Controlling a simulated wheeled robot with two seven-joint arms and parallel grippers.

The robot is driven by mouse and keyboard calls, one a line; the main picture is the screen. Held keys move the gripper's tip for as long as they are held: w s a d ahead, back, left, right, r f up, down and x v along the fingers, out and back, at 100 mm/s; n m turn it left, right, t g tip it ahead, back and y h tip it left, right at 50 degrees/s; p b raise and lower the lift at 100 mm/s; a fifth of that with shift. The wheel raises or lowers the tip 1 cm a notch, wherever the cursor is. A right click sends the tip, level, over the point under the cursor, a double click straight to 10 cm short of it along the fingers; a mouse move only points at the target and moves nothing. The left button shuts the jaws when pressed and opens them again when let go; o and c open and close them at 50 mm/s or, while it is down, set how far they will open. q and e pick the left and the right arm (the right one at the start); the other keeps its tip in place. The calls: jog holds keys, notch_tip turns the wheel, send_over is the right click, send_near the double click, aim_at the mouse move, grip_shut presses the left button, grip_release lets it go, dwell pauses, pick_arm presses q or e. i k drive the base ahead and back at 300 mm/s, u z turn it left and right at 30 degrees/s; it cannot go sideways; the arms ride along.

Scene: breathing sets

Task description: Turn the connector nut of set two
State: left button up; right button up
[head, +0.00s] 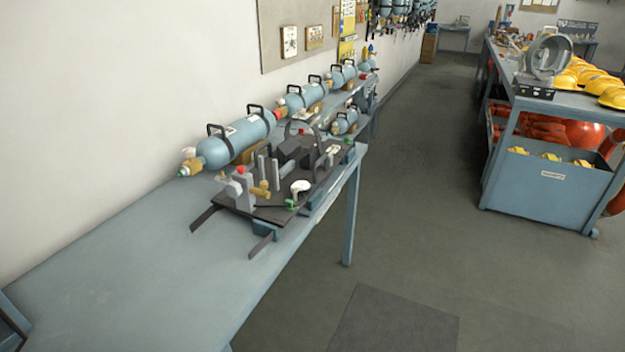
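Several breathing sets stand in a row along the wall bench. The nearest blue cylinder (238,139) lies on its side with black handles and a brass valve (191,165) at its near end. In front of it a black backplate (268,212) carries grey blocks, a white round gauge (300,187), a red knob (240,169) and a brass-coloured fitting (262,190). A second blue cylinder (306,96) and a third (344,75) lie farther back. I cannot tell which is set two or which part is its connector nut. Neither of my grippers is in view.
The near part of the blue bench (130,285) is clear. A dark object (12,326) is cut off at the lower left. Open floor (420,220) with a dark mat (395,322) lies right of the bench. A blue trolley (545,190) with yellow helmets (590,80) stands at the right.

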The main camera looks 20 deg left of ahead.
aim_at(233, 189)
jog(key=z, duration=0.25)
jog(key=i, duration=4.55)
jog(key=u, duration=4.6)
jog(key=i, duration=0.1)
jog(key=u, duration=0.6)
